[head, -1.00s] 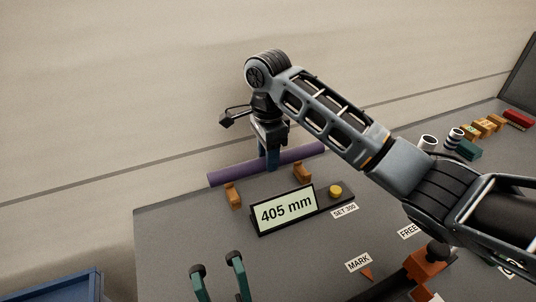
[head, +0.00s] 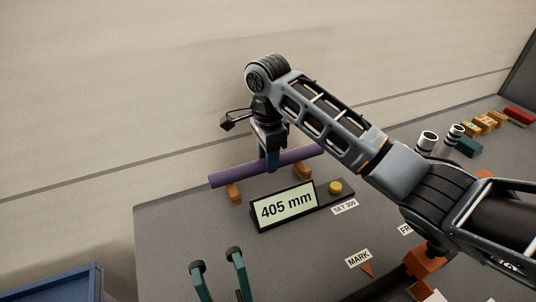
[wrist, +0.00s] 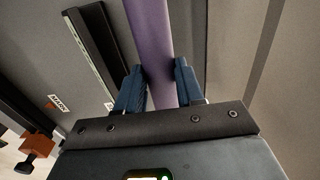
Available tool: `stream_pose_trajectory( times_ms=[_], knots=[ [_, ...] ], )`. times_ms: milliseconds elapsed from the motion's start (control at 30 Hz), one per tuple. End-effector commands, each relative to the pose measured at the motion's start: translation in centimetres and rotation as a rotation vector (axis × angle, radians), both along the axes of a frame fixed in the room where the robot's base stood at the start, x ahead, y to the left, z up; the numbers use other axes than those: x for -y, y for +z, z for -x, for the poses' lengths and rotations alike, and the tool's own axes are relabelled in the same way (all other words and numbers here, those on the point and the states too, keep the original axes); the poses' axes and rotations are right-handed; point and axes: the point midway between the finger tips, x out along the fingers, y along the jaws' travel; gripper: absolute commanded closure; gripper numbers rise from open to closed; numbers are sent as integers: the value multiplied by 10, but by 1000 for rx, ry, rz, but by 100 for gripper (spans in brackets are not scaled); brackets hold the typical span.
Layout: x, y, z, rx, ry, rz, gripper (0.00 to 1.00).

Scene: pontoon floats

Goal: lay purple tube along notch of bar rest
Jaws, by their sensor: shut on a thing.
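The purple tube (head: 228,178) is long and runs slantwise at the back of the grey bench. My gripper (head: 271,165) points down and is shut on the tube near its middle. In the wrist view the tube (wrist: 150,30) passes between the two blue fingers (wrist: 159,88). Two orange blocks, seemingly the bar rest (head: 234,196), stand under the tube, one toward each end. The tube covers the tops of both blocks, so their notches are hidden. I cannot tell whether the tube touches them or hangs just above.
A display reading 405 mm (head: 286,205) with a yellow button (head: 335,187) stands just in front. Two green prongs (head: 236,270) rise nearer the front. Coloured blocks (head: 484,122) and striped cylinders (head: 455,133) sit at the right. A blue bin (head: 60,287) is at lower left.

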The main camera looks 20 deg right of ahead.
Motion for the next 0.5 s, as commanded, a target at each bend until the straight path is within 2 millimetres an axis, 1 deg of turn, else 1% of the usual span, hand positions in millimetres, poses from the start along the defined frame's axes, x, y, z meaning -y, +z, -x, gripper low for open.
stream_pose_trajectory(
  times_ms=[500],
  knots=[
    [0, -12, 0, 0, -1, 0, 100]
  ],
)
